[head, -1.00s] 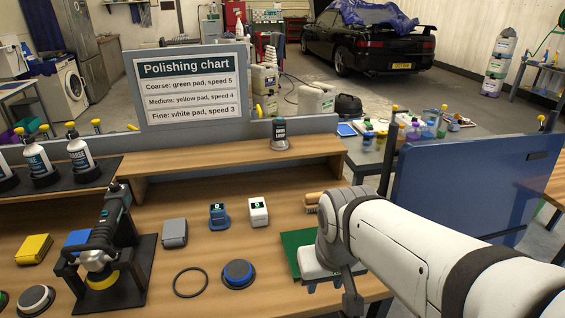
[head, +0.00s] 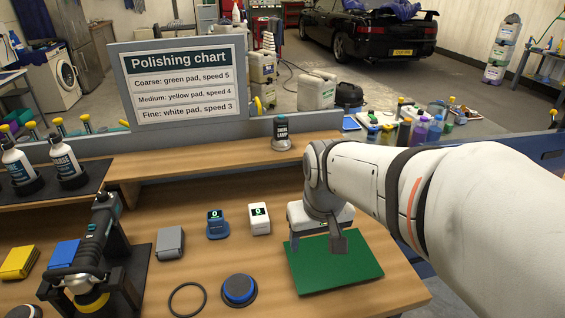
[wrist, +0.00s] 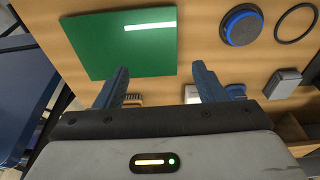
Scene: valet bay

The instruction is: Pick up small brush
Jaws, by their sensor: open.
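The small brush shows in the wrist view (wrist: 133,98) as a short strip of brown wood and bristles beside the left finger. Most of it is hidden behind my gripper body. In the head view my arm hides the brush. My gripper (wrist: 162,84) is open and empty, its two blue-grey fingers well apart. In the head view my gripper (head: 317,240) hangs over the back part of the green mat (head: 340,270).
A white gauge (head: 259,218), a blue gauge (head: 216,225) and a grey box (head: 170,243) stand left of my gripper. A blue pad (head: 239,289) and a black ring (head: 187,299) lie in front.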

